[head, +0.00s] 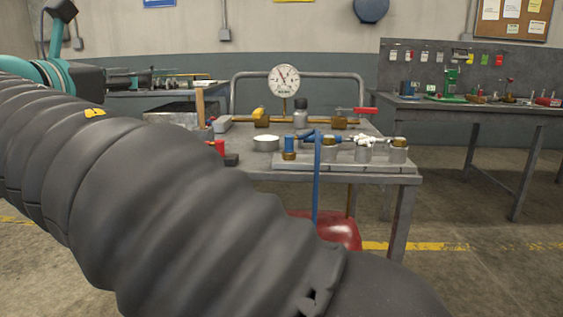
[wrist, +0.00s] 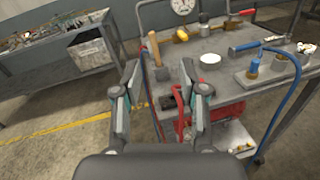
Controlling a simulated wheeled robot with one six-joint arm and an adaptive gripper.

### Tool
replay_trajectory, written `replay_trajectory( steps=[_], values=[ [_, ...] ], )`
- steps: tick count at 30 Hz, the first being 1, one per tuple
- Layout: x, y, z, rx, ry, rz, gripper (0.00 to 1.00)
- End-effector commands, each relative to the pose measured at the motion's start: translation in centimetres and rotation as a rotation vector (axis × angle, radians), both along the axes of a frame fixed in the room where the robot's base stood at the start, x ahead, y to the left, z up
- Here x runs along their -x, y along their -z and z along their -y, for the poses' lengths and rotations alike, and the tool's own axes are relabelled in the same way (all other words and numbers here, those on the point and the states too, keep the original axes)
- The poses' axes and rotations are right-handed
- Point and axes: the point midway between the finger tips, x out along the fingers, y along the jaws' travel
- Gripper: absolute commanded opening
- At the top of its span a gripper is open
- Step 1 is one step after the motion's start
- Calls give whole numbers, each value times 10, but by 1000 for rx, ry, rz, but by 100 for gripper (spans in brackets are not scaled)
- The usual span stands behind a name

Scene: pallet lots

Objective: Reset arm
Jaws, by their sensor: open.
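My gripper (wrist: 158,85) shows in the wrist view with its two fingers spread apart and nothing between the tips. It hangs in front of the near left edge of the metal work table (wrist: 215,82), apart from it. In the head view my dark ribbed arm fills the left and lower middle, and the gripper itself is out of that view. The arm hides part of the table's left side.
The table (head: 388,173) carries a pressure gauge (head: 284,80), a hammer (wrist: 153,50), a white-topped round container (head: 266,143) and several fittings. A blue hose (head: 317,185) hangs off its front. A red tank (head: 335,229) sits below. Another bench (head: 480,104) stands right. Floor between is open.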

Motion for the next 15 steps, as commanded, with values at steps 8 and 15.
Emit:
replay_trajectory(
  steps=[8,15],
  values=[
    [-4,39,-20,-231,-62,-53,42],
    [4,135,-36,-559,-73,-244,42]
  ],
)
